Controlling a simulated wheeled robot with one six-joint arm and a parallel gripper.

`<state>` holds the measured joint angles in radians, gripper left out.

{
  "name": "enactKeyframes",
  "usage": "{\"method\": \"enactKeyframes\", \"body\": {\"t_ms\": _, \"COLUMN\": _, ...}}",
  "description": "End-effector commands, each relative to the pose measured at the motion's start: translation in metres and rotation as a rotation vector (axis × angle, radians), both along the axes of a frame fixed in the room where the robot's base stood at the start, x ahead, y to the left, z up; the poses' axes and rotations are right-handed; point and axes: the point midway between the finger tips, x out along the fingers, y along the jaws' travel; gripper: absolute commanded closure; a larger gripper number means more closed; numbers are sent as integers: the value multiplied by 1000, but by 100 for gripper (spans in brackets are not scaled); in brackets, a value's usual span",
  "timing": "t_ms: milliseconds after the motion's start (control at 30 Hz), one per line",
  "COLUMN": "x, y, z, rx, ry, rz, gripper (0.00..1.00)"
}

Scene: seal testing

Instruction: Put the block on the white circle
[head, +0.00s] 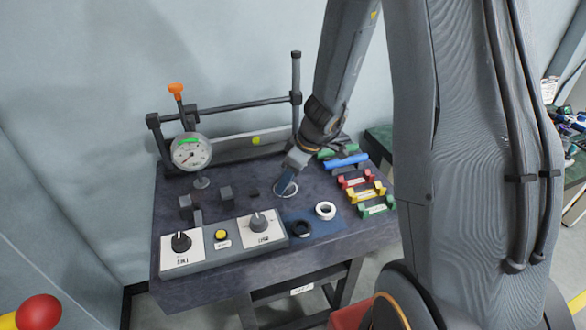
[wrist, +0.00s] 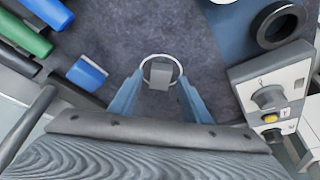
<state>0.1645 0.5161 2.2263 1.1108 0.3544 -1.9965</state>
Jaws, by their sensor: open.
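A small grey block (wrist: 160,76) stands inside the thin white circle (wrist: 161,55) in the wrist view, between my two blue fingers. My gripper (wrist: 161,80) is open, with a gap showing between each finger and the block. In the head view my gripper (head: 286,188) reaches down to the table at the white circle (head: 294,191), which shows partly around the fingers. The block cannot be made out there behind the gripper.
On the dark table (head: 240,175), a control box (head: 225,243) stands at the front left, with a black ring (head: 302,229) and white ring (head: 325,210) beside it. Coloured handles (head: 366,192) lie right. A gauge (head: 191,152) and bar frame stand behind.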

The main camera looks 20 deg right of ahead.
Motion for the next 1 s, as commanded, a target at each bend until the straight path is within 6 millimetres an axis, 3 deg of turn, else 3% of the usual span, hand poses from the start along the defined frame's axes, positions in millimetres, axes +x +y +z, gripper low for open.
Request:
{"method": "enactKeyframes", "body": {"t_ms": 633, "x": -26, "y": -27, "z": 92, "rx": -2, "ry": -4, "rz": -1, "gripper": 57}}
{"method": "enactKeyframes", "body": {"t_ms": 800, "x": -30, "y": -31, "z": 107, "rx": 0, "ry": -2, "rz": 1, "gripper": 57}}
{"method": "enactKeyframes", "body": {"t_ms": 1000, "x": -40, "y": -28, "z": 110, "rx": -2, "ry": 26, "rz": -31, "gripper": 57}}
